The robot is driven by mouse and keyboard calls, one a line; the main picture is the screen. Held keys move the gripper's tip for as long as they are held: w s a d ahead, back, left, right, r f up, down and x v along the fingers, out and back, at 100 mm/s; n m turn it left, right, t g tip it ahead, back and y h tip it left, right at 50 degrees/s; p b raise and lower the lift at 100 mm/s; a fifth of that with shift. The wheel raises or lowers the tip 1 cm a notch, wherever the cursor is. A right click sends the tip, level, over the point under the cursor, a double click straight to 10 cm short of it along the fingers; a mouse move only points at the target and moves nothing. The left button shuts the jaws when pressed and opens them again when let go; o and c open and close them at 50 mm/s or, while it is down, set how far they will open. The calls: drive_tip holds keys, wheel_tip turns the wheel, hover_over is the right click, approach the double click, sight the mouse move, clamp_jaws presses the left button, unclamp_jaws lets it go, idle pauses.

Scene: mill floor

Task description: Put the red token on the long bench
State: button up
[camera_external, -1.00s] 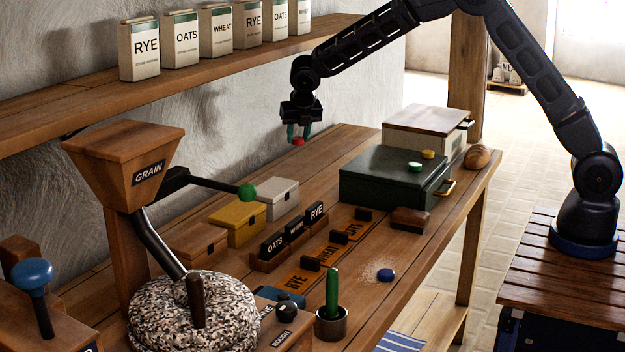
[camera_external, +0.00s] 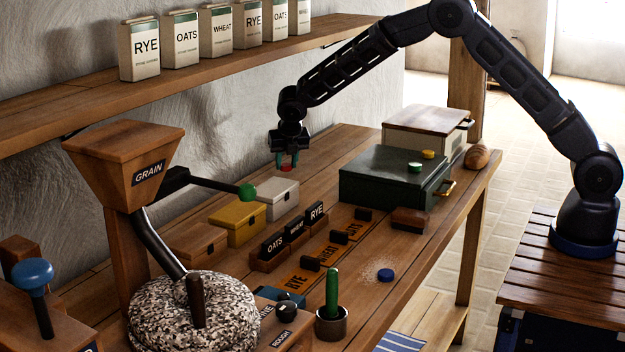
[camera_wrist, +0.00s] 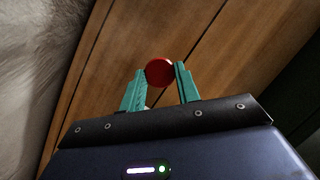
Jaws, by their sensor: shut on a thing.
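The red token (camera_wrist: 159,72) is held between the green fingertips of my gripper (camera_wrist: 160,80) in the wrist view. In the external view my gripper (camera_external: 288,163) points down, with the red token (camera_external: 286,169) low between its fingers. It is over the back part of the long bench (camera_external: 340,142), behind the white box. The bench's brown planks (camera_wrist: 215,30) show beyond the token in the wrist view. I cannot tell how high the token is above the planks.
A white box (camera_external: 277,199) and a yellow box (camera_external: 237,224) stand near my gripper. A dark green case (camera_external: 385,180) with a green token (camera_external: 415,167) and a yellow token (camera_external: 428,154) on its lid is to the right. A blue token (camera_external: 385,275) lies at the front.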

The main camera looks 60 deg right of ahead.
drive_tip(key=shift+f, duration=2.75)
drive_tip(key=shift+f, duration=0.1)
drive_tip(key=o, duration=0.9)
drive_tip(key=shift+f, duration=0.1)
drive_tip(key=shift+o, duration=0.2)
